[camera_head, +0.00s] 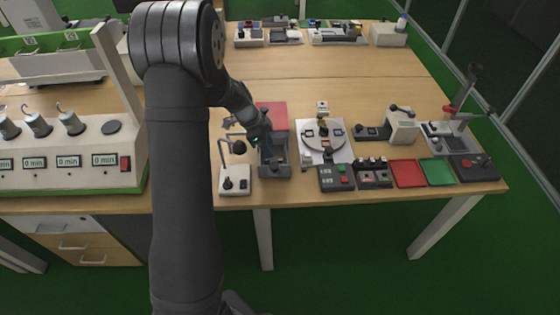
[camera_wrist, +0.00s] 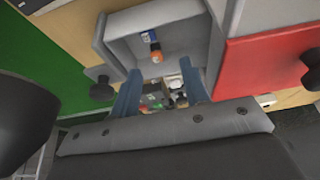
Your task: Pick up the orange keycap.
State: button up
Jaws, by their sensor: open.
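A small orange piece (camera_wrist: 156,57), which looks like the orange keycap, lies in a grey open tray (camera_wrist: 190,42) in the wrist view. A dark part adjoins it on its far side. My gripper (camera_wrist: 160,70) is open, its two blue-grey fingers apart with the orange piece just beyond and between their tips. I cannot tell how far above the tray the fingertips are. In the head view my gripper (camera_head: 262,143) is over the grey fixture (camera_head: 275,170), and the orange piece cannot be made out there.
A red panel (camera_wrist: 260,65) with a dark knob is right of the tray in the wrist view; another dark knob (camera_wrist: 102,91) is at left. In the head view a lamp-like stand (camera_head: 235,178) is left of the fixture and a round turntable device (camera_head: 323,141) is right.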

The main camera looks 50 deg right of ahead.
aim_at(279, 159)
jog(key=shift+s+x, duration=0.25)
jog(key=shift+x, duration=1.3)
jog(key=shift+s+x, duration=0.25)
jog(key=shift+x, duration=1.3)
jog(key=shift+r, duration=0.1)
grip_shut()
